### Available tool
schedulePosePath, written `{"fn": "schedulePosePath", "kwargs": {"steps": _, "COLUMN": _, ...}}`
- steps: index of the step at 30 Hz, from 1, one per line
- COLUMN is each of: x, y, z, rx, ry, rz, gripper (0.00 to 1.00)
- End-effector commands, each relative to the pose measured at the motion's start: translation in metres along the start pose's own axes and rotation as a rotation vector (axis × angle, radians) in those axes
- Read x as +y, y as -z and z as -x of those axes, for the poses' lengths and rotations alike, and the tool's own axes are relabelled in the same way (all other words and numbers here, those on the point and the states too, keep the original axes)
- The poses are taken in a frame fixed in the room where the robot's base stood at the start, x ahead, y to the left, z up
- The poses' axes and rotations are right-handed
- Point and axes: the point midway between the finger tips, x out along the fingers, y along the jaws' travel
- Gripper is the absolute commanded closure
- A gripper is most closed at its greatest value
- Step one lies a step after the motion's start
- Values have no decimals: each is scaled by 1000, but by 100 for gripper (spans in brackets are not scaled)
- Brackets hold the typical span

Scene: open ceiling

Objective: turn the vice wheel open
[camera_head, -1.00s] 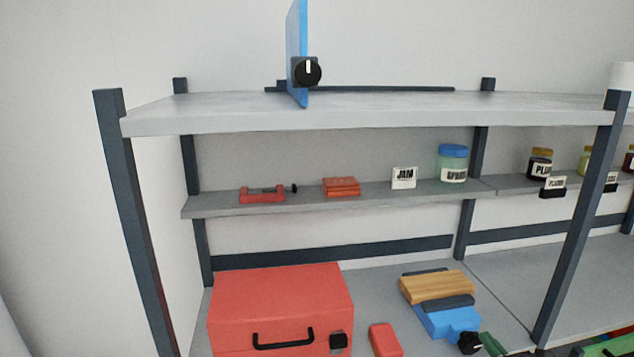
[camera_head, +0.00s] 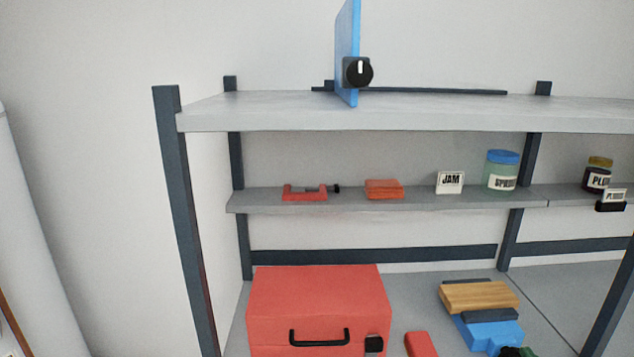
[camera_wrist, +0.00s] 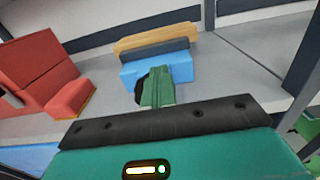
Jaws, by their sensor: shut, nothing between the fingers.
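The vice stands on the lower bench. Its blue body (camera_head: 487,332) also shows in the wrist view (camera_wrist: 182,68). A wooden block (camera_head: 480,296) sits at its back beside a dark jaw (camera_head: 490,315); the block also shows in the wrist view (camera_wrist: 157,40). The black vice wheel (camera_wrist: 140,88) is at the near end, partly hidden by my green fingers. My gripper (camera_wrist: 157,75) is shut and empty, its tips right at the wheel; I cannot tell whether they touch it. In the head view only a bit of green shows at the bottom edge.
A red toolbox (camera_head: 318,300) and a small red block (camera_head: 420,344) stand left of the vice. A shelf (camera_head: 400,201) above holds a red clamp (camera_head: 305,193), a jam card (camera_head: 450,183) and jars. Dark posts (camera_head: 185,220) frame the bench. Bare bench lies right of the vice.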

Motion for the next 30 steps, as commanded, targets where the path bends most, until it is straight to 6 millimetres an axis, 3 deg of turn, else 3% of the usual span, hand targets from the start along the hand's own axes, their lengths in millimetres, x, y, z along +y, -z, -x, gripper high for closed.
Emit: {"fn": "schedulePosePath", "kwargs": {"steps": 30, "x": 27, "y": -1, "z": 0, "rx": 3, "ry": -2, "rz": -1, "gripper": 100}}
